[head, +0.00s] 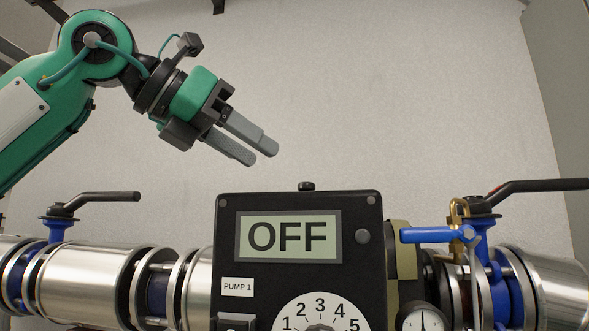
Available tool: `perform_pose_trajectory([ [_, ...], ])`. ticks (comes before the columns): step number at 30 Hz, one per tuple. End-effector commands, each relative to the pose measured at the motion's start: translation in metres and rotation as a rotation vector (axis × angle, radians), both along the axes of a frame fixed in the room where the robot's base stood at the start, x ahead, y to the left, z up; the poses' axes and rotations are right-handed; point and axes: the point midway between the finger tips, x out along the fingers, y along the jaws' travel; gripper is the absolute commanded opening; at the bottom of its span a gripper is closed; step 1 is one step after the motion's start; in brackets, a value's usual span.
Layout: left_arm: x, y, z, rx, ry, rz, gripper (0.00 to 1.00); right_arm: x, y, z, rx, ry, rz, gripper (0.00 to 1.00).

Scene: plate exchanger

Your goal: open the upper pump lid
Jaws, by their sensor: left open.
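The pump box (299,270) is black and stands at the bottom middle of the head view, with a display (288,237) that reads OFF, a label "PUMP 1" (237,287) and a white numbered dial (320,313) cut off by the lower edge. A small black knob (306,186) sits on its top edge. I cannot tell which part is the upper lid. My left gripper (262,152) is open and empty, above and a little left of the box, apart from it. Its fingers point down to the right. My right gripper is out of view.
Steel pipes (88,282) run along both sides of the box. A gauge (424,318) sits lower right. The wall (400,90) behind is bare.

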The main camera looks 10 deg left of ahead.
Motion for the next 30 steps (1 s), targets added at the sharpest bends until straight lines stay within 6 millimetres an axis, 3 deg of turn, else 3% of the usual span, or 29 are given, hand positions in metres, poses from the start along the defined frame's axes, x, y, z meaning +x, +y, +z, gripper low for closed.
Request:
perform_pose_trajectory([
  [4,0.021,-0.021,-0.010,0.001,0.003,0.000,0.43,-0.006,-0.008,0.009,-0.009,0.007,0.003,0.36],
  [13,0.047,-0.046,-0.026,-0.001,0.001,0.001,0.43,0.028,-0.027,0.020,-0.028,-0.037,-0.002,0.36],
  [24,0.050,-0.050,-0.029,-0.001,0.001,0.001,0.43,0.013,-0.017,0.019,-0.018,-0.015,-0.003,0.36],
  [30,0.050,-0.049,-0.029,-0.001,0.001,0.001,0.04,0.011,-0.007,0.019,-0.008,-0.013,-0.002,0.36],
])
